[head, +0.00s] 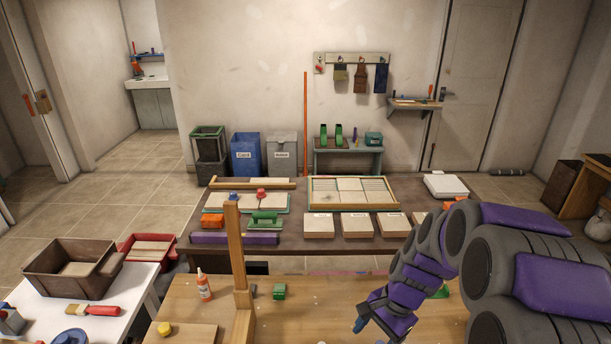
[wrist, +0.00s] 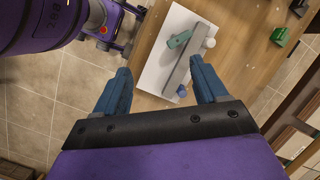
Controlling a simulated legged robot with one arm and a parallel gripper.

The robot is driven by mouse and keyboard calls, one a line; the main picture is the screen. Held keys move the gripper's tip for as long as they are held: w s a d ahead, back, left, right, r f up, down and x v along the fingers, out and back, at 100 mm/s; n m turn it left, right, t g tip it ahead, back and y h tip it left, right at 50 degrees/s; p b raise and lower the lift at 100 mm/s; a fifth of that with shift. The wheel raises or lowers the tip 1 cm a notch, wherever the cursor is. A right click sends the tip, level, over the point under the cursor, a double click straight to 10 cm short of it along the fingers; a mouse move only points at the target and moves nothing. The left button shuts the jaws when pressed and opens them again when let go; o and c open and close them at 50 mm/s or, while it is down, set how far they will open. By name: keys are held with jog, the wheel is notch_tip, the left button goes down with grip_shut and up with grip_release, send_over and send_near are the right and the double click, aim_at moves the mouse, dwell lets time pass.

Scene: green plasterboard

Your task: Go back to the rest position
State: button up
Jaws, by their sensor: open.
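My gripper (head: 362,322) hangs at the end of my purple and grey arm, low in the right half of the head view, over the near wooden bench (head: 300,315). In the wrist view my gripper (wrist: 162,66) shows two blue fingers spread wide with nothing between them. Beyond the fingertips lies a white sheet or board (wrist: 160,60) with a grey bar (wrist: 190,70) across it. A green piece (wrist: 178,39) lies against the bar. The gripper appears apart from all of these. My arm hides part of the bench's right side.
A wooden post (head: 238,260) stands upright on the bench, left of my arm. A glue bottle (head: 203,285) and a green block (head: 279,291) are near it. A dark table (head: 290,235) with boards and trays stands behind. A white table (head: 130,290) is at left.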

jog(key=s+r+n+h, duration=0.1)
jog(key=s+r+n, duration=0.1)
jog(key=s, duration=0.6)
jog(key=s+r+n+h+b, duration=0.1)
jog(key=s+r+n, duration=0.2)
jog(key=s+n, duration=0.2)
jog(key=s+r+n+h, duration=0.1)
jog(key=s+r+n, duration=0.1)
jog(key=s, duration=0.9)
jog(key=shift+s+a+r+n+g+b, duration=0.3)
jog(key=shift+a+n+b, duration=0.1)
jog(key=shift+n, duration=0.5)
